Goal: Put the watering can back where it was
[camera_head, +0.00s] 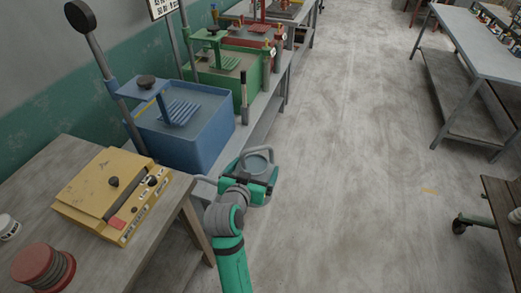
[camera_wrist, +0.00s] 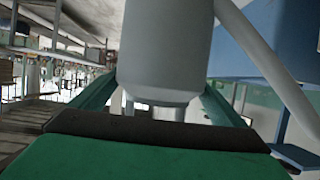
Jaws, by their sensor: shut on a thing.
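The watering can is grey-white; its round top (camera_head: 258,164) shows in the head view at the end of my arm, beside the bench with the coloured basins. In the wrist view the can (camera_wrist: 165,55) appears as a pale rounded body with a slanting tube at its right. My gripper (camera_head: 260,182) is shut on the can; in the wrist view its green fingers (camera_wrist: 165,112) reach along both sides of the body. The can appears held in front of the bench edge, over the floor. Its underside and the exact contact are hidden in the head view.
A blue basin (camera_head: 185,130) with a press stands on the bench, with green (camera_head: 225,78) and red (camera_head: 255,38) ones behind. A yellow box (camera_head: 112,190) and red spool (camera_head: 43,266) sit on the near-left table. The floor (camera_head: 345,130) is clear; a grey table (camera_head: 480,45) stands right.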

